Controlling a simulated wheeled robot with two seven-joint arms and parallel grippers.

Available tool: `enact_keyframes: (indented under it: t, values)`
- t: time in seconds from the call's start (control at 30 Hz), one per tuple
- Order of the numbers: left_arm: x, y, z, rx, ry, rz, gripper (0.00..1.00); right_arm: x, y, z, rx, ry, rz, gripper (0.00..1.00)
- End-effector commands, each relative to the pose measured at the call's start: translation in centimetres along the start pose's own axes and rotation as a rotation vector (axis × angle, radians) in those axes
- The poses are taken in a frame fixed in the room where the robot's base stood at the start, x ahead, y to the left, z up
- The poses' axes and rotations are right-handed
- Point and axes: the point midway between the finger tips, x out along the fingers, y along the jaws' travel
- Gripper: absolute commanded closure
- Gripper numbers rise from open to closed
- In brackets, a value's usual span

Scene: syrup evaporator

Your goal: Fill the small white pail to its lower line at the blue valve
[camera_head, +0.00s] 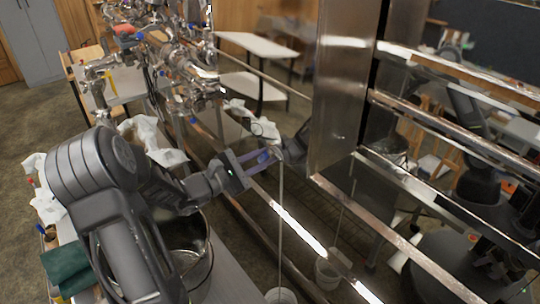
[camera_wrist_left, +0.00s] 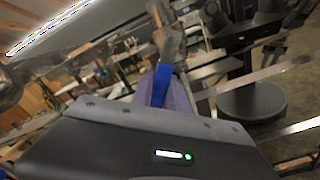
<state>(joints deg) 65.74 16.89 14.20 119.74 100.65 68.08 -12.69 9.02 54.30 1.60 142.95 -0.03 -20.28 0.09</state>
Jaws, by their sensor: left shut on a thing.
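My left gripper (camera_head: 264,157) is at a tap on the steel evaporator, its fingers shut on the blue valve handle. In the left wrist view, the blue handle (camera_wrist_left: 162,72) stands between the purplish fingers, in front of the metal valve body. A thin pale stream (camera_head: 281,215) drops straight down from the tap. It reaches the white pail (camera_head: 280,296) at the bottom edge of the head view. Only the pail's top shows, so its lower line and the level inside cannot be seen. My right gripper is not in view.
Shiny evaporator walls (camera_head: 340,90) and rails (camera_head: 420,262) mirror the pail, stream and my body. A steel pot (camera_head: 205,262) stands partly behind my left arm. White cloths (camera_head: 150,135), a green cloth (camera_head: 66,266) and several pipes with valves (camera_head: 180,70) lie to the left.

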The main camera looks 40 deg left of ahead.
Motion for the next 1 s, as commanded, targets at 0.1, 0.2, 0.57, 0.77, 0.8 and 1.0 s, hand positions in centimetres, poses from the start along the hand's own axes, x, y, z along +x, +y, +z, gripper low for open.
enact_keyframes:
  t: [0.1, 0.2, 0.57, 0.77, 0.8, 1.0]
  values:
    - [-0.1, -0.2, -0.5, -0.002, 0.011, -0.003, 1.00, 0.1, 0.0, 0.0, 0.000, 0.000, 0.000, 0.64]
    - [-0.1, -0.2, -0.5, -0.002, 0.010, -0.004, 0.74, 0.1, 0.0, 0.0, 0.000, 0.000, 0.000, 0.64]
    - [-0.5, -0.5, 1.1, 0.010, -0.001, 0.000, 0.58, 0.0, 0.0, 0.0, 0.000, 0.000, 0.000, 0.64]
    - [-1.2, -0.6, 1.3, 0.014, -0.002, 0.002, 0.58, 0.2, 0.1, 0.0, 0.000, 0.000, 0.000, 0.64]
    - [-1.6, -0.6, 1.1, 0.014, 0.000, 0.002, 0.58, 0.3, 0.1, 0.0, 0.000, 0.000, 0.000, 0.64]
    - [-4.3, -0.4, 0.4, 0.009, 0.003, 0.000, 0.58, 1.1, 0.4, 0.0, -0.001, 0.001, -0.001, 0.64]
